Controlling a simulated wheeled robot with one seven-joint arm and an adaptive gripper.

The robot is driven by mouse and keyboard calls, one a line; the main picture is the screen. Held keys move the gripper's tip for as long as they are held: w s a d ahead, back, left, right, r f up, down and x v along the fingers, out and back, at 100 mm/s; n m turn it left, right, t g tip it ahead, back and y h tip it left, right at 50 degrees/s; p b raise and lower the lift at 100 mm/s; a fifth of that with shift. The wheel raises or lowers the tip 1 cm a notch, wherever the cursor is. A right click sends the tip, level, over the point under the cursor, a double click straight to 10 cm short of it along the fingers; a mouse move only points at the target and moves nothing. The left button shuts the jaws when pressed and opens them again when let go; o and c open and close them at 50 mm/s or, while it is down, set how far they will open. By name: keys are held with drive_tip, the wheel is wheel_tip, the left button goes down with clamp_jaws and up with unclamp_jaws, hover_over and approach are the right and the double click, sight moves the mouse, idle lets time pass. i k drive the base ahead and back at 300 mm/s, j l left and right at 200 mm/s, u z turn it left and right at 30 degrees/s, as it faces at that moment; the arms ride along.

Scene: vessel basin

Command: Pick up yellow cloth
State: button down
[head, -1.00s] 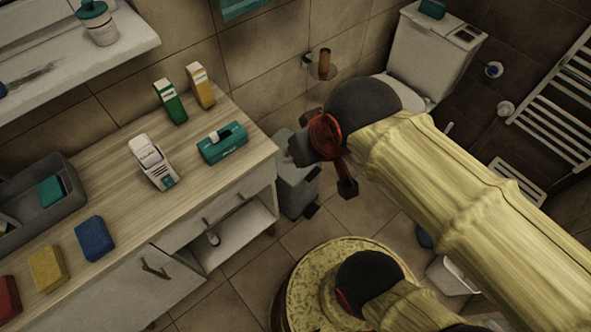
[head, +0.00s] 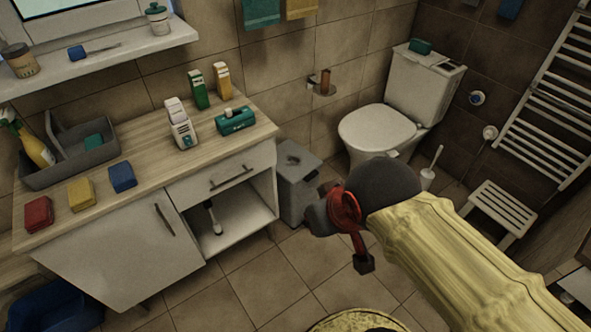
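A yellow cloth (head: 302,8) hangs on the tiled wall at the top of the head view, beside a teal cloth (head: 261,12). The upper parts of both are cut off by the frame edge. My gripper (head: 350,232), with red and dark parts, is in the middle right, over the floor in front of the toilet. It is well below and apart from the yellow cloth in the picture. One dark fingertip points down; the other is not clear, so its opening cannot be told. I see nothing held in it.
A wooden counter (head: 150,195) carries a grey bin, bottles, a teal box and red, yellow and blue sponges. A grey waste bin (head: 298,180) and a toilet (head: 375,135) stand near my gripper. Open tiled floor (head: 270,275) lies in front.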

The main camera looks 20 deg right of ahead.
sight(81, 193)
drive_tip(key=i+j+u, duration=0.1)
drive_tip(key=u, duration=0.3)
drive_tip(key=i+u, duration=0.2)
drive_tip(key=u, duration=0.25)
drive_tip(key=i+u, duration=0.15)
drive_tip(key=u, duration=0.25)
drive_tip(key=i+l+u, duration=0.1)
drive_tip(key=i, duration=0.3)
drive_tip(key=i+l+u, duration=0.1)
drive_tip(key=i, duration=0.25)
drive_tip(key=i+l+u, duration=0.15)
drive_tip(key=i+l, duration=0.1)
drive_tip(key=i, duration=0.1)
